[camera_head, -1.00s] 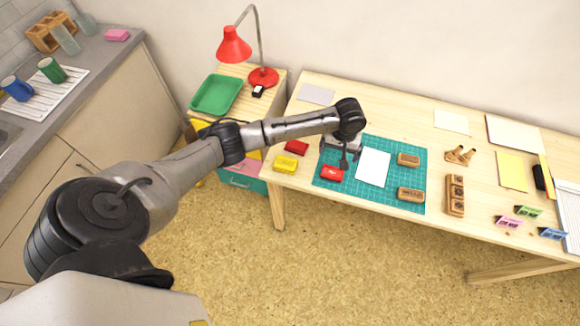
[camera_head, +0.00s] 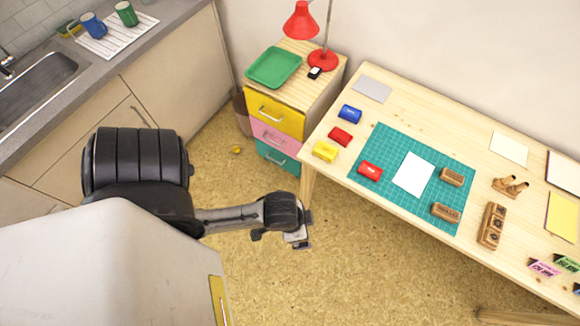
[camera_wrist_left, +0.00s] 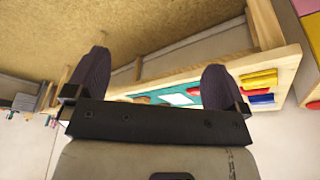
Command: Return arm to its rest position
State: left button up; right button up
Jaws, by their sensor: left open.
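My left gripper (camera_head: 298,238) is open and empty, over the bare floor in front of the table's left end, clear of the table. Its two dark fingers stand apart in the left wrist view (camera_wrist_left: 155,85). On the table, a blue inkpad (camera_head: 349,114), a red inkpad (camera_head: 340,136) and a yellow inkpad (camera_head: 325,151) stand in a row left of the teal cutting mat (camera_head: 388,142). Another red inkpad (camera_head: 369,171) is on the mat beside a white paper (camera_head: 413,175). My right gripper is not in view.
Wooden stamps (camera_head: 452,176) lie on the mat's right side; a stamp holder (camera_head: 491,226) stands right of it. A drawer cabinet (camera_head: 275,112) with a green tray (camera_head: 273,68) and red lamp (camera_head: 300,20) is behind. The floor (camera_head: 330,270) around my gripper is clear.

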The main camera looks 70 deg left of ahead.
pick_arm(q)
jog(key=s, duration=0.1)
jog(key=s+a+r, duration=0.1)
jog(key=shift+s+a+r+y, duration=0.15)
jog(key=shift+s+r+y, duration=0.05)
jog(key=shift+s+y, duration=0.1)
notch_tip(320, 180, up, 31)
jog(key=p, duration=3.1)
